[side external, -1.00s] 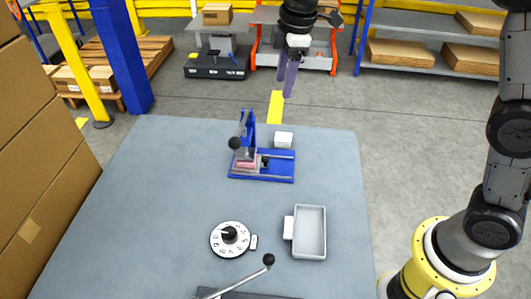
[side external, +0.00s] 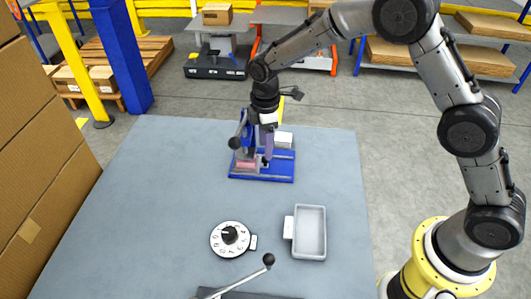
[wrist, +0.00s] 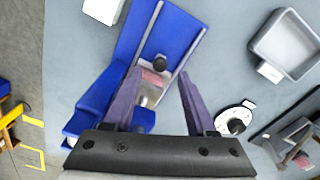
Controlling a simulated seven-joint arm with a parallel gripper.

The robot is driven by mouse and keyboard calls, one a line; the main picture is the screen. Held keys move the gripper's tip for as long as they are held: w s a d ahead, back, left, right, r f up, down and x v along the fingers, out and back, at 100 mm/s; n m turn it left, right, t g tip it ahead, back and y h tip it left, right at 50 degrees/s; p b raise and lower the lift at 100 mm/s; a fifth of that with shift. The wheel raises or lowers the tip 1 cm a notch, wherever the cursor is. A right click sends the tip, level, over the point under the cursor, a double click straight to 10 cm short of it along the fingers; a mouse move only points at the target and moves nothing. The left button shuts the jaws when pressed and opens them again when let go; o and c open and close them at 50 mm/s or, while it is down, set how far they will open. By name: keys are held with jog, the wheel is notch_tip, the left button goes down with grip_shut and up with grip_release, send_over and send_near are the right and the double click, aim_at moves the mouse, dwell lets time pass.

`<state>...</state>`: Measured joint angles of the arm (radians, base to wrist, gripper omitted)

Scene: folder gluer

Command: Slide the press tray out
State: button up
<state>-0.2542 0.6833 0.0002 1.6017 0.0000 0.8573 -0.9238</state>
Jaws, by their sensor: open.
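The blue press (side external: 278,178) stands at the back middle of the table, with a lever ending in a black ball (side external: 235,143). Its tray (wrist: 146,99) is a pale metal plate carrying a pinkish block (side external: 245,165). A black knob (side external: 266,161) stands at the tray's right end; it also shows in the wrist view (wrist: 160,63). My gripper (side external: 266,156) points down over the press's right part. In the wrist view my gripper (wrist: 160,73) is open, its fingertips either side of the knob. Contact cannot be told. My fingers partly hide the press.
A white block (side external: 285,138) sits right behind the press. A grey open bin (side external: 312,232), a numbered dial (side external: 230,239) and another lever with a black ball (side external: 268,260) are nearer the front. Cardboard boxes (side external: 45,175) stand at left. The table's left part is clear.

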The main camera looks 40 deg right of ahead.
jog(key=shift+f, duration=1.95)
jog(key=shift+c, duration=0.4)
grip_shut()
jog(key=shift+r, duration=0.1)
